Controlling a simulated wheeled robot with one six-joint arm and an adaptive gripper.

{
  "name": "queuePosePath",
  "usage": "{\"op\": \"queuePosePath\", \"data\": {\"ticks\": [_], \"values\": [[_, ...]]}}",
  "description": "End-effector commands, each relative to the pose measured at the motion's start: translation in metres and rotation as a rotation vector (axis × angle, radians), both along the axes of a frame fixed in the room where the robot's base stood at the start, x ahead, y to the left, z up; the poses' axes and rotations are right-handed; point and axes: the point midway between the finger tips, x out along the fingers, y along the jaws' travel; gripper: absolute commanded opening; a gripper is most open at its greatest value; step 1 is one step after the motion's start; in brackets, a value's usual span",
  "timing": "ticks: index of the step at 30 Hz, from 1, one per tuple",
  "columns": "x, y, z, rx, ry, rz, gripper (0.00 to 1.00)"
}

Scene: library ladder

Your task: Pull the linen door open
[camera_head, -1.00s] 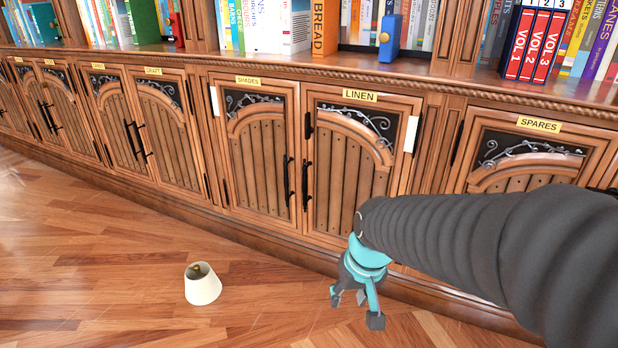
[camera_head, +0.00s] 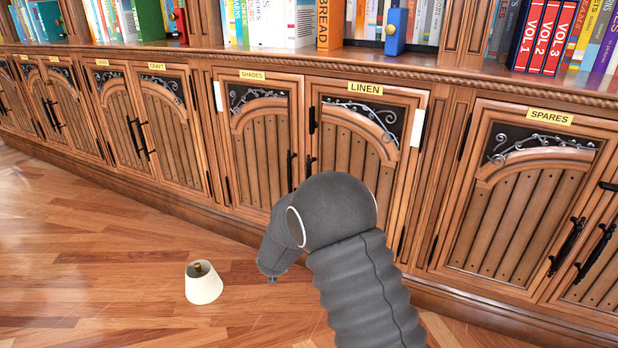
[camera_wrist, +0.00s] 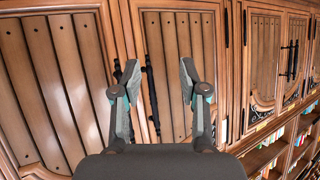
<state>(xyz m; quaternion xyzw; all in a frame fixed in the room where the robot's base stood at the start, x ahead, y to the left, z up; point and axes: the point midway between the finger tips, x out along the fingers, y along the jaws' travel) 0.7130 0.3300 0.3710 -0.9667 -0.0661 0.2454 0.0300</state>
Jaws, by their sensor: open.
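The linen door (camera_head: 357,150), under its yellow LINEN label (camera_head: 366,88), is shut. Its dark handle (camera_head: 310,166) is on its left edge, beside the shades door's handle (camera_head: 291,171); my arm hides its lower part. In the wrist view the scene appears upside down, with the linen door (camera_wrist: 60,90) at left and the shades door (camera_wrist: 178,40) at right. My gripper (camera_wrist: 159,68) is open and empty there. The shades handle (camera_wrist: 151,95) shows between the fingers; the linen handle (camera_wrist: 118,70) is partly behind the left finger. My arm hides the fingers in the head view.
A white lampshade-like object (camera_head: 203,284) stands on the wooden floor, left of my arm. The spares door (camera_head: 520,200) is shut at right. A shelf above holds books and a blue bookend (camera_head: 396,32). The floor at left is clear.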

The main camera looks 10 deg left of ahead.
Motion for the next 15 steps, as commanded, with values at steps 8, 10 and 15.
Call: {"op": "queuePosePath", "data": {"ticks": [8,10,15], "values": [[0.046,-0.041,0.094,-0.040,-0.397,-0.237,0.43],[0.046,-0.049,0.104,-0.062,-0.445,-0.267,0.43],[0.047,-0.055,0.116,-0.097,-0.495,-0.286,0.43]]}}
